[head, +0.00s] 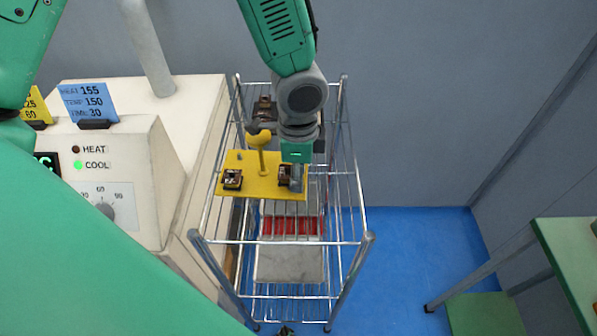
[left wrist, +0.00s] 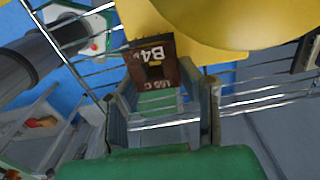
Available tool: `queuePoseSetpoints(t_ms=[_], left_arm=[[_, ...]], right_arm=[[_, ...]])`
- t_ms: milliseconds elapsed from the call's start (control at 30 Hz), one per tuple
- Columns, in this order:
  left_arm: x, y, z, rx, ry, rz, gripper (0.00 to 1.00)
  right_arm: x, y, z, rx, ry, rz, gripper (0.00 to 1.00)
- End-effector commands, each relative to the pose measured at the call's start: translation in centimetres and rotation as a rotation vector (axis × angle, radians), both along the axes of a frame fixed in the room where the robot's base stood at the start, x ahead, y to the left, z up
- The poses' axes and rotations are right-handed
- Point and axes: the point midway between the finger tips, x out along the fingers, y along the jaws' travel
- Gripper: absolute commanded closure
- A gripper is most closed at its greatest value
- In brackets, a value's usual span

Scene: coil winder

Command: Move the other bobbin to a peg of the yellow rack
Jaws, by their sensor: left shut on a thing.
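The yellow rack (head: 262,188) is a plate with an upright post and knob in its middle, on top of a wire cart. A dark bobbin (head: 232,179) sits at its left end. Another dark bobbin (head: 284,174) is at its right end, at my left gripper (head: 294,184). In the left wrist view, a brown bobbin with white lettering (left wrist: 155,68) is between the fingertips of my left gripper (left wrist: 160,95), which is shut on it. The yellow rack shows behind it (left wrist: 218,74). Any peg under the bobbin is hidden. My right gripper is not in view.
The wire cart (head: 218,242) has rails around the rack and red and grey things on a lower level. A dark item (head: 263,108) lies behind the rack. A beige machine (head: 150,190) stands close on the left. A green table (head: 572,255) is at right; blue floor lies between.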

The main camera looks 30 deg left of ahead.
Motion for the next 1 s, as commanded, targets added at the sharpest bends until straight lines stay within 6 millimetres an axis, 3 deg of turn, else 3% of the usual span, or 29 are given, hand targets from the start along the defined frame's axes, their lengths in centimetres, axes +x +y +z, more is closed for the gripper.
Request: queuePoseSetpoints(t_ms=[633,667,700,1000], left_arm=[[0.0,0.0,-2.0,0.001,0.0,0.0,0.98],[0.0,0.0,-2.0,0.001,0.0,0.0,0.62],[0.0,0.0,-1.9,0.0,0.0,0.0,0.48],[0.0,0.0,-1.9,0.0,0.0,0.0,0.45]], right_arm=[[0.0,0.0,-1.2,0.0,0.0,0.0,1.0],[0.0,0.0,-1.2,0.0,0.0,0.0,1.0],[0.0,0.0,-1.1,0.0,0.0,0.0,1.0],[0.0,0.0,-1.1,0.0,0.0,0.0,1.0]])
